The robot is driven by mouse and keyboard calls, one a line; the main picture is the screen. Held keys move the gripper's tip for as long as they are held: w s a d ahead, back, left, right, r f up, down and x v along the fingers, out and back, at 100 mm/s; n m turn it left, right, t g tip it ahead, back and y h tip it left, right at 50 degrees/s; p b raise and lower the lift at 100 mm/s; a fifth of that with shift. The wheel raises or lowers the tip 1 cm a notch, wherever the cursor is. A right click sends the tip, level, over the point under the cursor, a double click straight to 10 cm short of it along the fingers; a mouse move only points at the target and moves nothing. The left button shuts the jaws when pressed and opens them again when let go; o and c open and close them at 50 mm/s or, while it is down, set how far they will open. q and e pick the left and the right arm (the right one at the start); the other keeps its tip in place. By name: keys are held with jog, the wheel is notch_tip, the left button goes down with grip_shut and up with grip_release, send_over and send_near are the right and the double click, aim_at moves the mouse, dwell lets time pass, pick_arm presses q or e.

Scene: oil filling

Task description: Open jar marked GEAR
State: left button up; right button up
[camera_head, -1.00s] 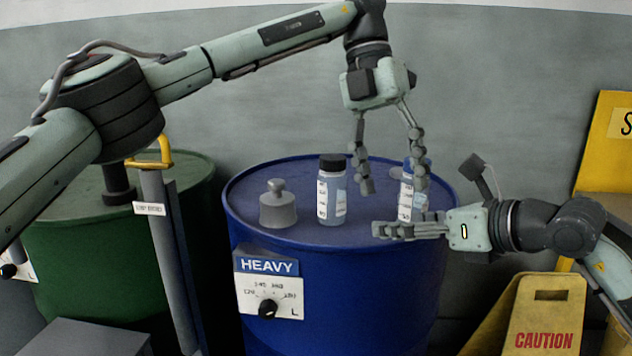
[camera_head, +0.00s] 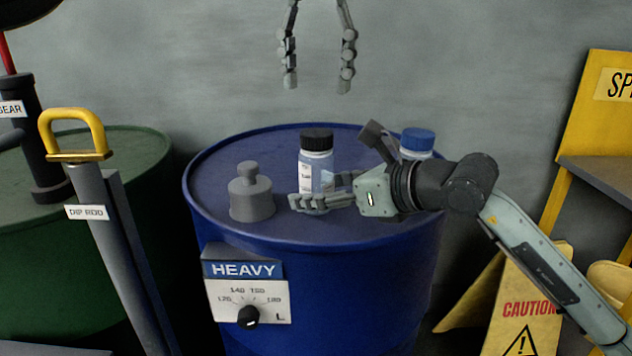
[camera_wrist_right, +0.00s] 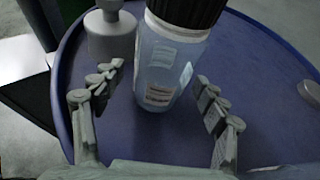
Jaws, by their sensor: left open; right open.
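A clear jar with a black cap (camera_head: 316,139) stands upright on the blue drum (camera_head: 225,165); its label is too small to read. A second jar with a blue cap (camera_head: 417,139) stands further right, partly hidden behind my right arm. My right gripper (camera_head: 317,192) is open and low at the black-capped jar. In the right wrist view, this jar (camera_wrist_right: 160,75) stands between the spread fingers, with visible gaps on both sides. My left gripper (camera_head: 317,84) is open and empty, high above the black-capped jar. I cannot tell which jar is marked GEAR.
A grey knobbed weight (camera_head: 252,195) stands left of the black-capped jar and shows in the right wrist view (camera_wrist_right: 110,35). A post with a yellow handle (camera_head: 78,125) and a green drum (camera_head: 145,165) are at left. A yellow caution sign (camera_head: 520,310) stands at right.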

jog(key=shift+w+a+f, duration=0.25)
jog(key=shift+w+a, duration=0.2)
